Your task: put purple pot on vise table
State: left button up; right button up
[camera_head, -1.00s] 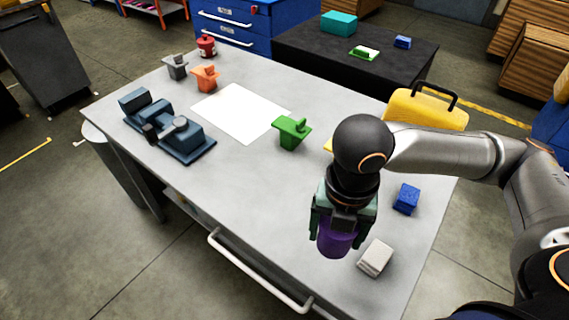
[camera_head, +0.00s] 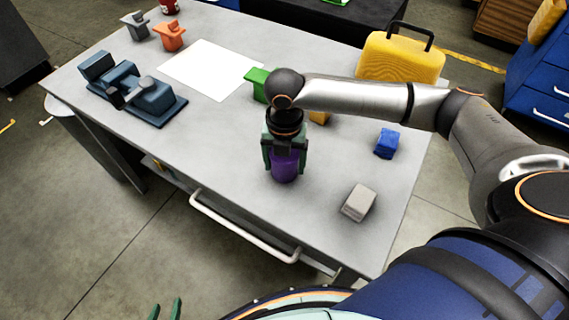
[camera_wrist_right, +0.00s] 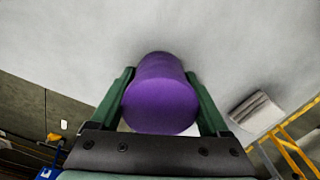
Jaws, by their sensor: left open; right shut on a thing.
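The purple pot (camera_head: 285,168) is between the green fingers of my right gripper (camera_head: 285,155), which is shut on it. The pot also shows in the right wrist view (camera_wrist_right: 160,92), filling the gap between the fingers. It is over the near middle part of the grey vise table (camera_head: 225,150). I cannot tell whether its base touches the tabletop. The dark blue vise (camera_head: 135,92) stands at the table's left end. My left gripper (camera_head: 165,309) shows only its green fingertips at the bottom edge; they are apart and empty.
A grey block (camera_head: 358,203) and a blue block (camera_head: 386,143) lie right of the pot. A green piece (camera_head: 257,84), partly hidden by my right arm, a white sheet (camera_head: 211,68) and a yellow case (camera_head: 401,58) are farther back. Tabletop between vise and pot is clear.

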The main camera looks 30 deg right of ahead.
jog(key=shift+f, duration=0.35)
jog(key=shift+f, duration=0.15)
jog(key=o, duration=1.3)
jog(key=shift+o, duration=0.2)
notch_tip(320, 180, up, 12)
jog(key=shift+r+p, duration=0.15)
jog(key=shift+p, duration=0.6)
